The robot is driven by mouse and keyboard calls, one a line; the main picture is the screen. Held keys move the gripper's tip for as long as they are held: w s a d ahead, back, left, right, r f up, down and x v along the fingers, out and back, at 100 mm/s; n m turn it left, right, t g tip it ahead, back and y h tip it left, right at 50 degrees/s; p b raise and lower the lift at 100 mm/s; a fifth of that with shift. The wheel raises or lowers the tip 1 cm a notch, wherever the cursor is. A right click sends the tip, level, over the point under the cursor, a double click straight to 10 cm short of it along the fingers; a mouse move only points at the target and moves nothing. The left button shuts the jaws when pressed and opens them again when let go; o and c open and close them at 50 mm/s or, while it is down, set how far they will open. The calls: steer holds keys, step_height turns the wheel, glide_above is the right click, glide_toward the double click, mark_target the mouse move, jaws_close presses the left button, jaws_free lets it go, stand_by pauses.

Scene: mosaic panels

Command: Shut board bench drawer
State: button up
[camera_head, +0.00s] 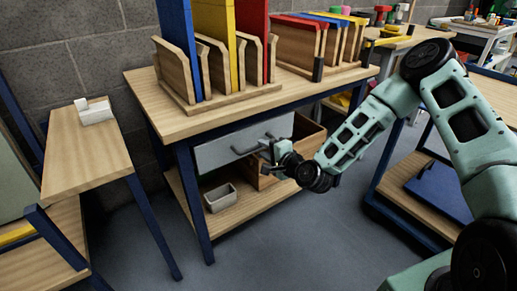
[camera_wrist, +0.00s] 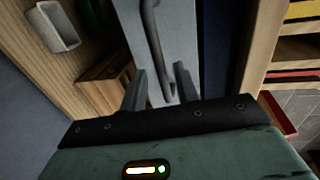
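The board bench drawer (camera_head: 222,152) has a light grey front under the bench top. My gripper (camera_head: 268,149) is at the right part of the drawer front, by the handle's end. In the wrist view my gripper (camera_wrist: 160,88) has its two fingers apart in front of the grey face (camera_wrist: 178,35). Whether the fingers touch the face cannot be told.
The bench top (camera_head: 165,105) carries wooden racks with coloured boards. A wooden box (camera_head: 262,177) and a grey metal tray (camera_head: 220,197) are below the drawer. A blue bench leg (camera_head: 192,200) stands at the left. A small table (camera_head: 85,155) is farther left. Floor in front is clear.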

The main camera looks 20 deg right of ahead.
steer(key=shift+x, duration=1.95)
jaws_close()
steer(key=shift+w+a+r+b, duration=0.1)
steer(key=shift+w+a+b, duration=0.15)
steer(key=shift+w, duration=0.5)
steer(key=shift+w+a+b, duration=0.1)
steer(key=shift+w+a, duration=0.1)
steer(key=shift+w, duration=0.6)
jaws_free()
steer(key=p, duration=0.3)
glide_toward(259, 146)
steer(key=v, duration=0.3)
steer(key=shift+s+d+r, duration=0.2)
steer(key=shift+s, duration=0.05)
